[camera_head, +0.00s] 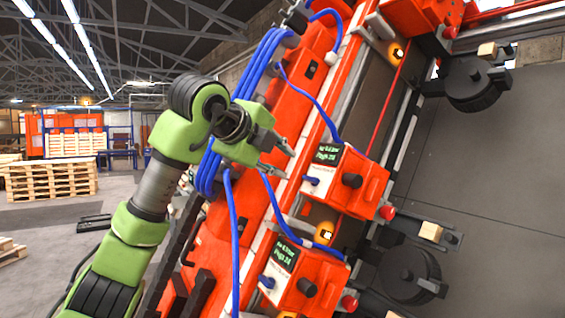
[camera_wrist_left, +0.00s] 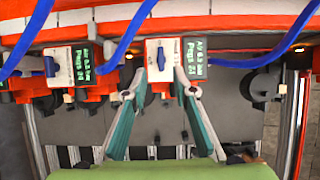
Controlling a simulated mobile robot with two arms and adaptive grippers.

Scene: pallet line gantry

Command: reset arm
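My left arm is green and reaches up from the lower left in the head view. Its gripper (camera_head: 287,162) is beside the orange machine, close to an orange control box (camera_head: 371,190) with a dark display. In the left wrist view, the two fingers of my left gripper (camera_wrist_left: 160,80) stand apart with nothing held between them. Beyond their tips is a white panel (camera_wrist_left: 153,48) with a blue plug on it; whether the tips touch it is unclear. My right gripper is in neither view.
Blue cables (camera_head: 236,215) hang along the orange machine near my left arm. A second orange control box (camera_head: 314,270) is below the first. Dark round rollers (camera_head: 409,272) sit by the grey panel (camera_head: 500,165) at right. Wooden pallets (camera_head: 50,182) lie at far left; open floor surrounds them.

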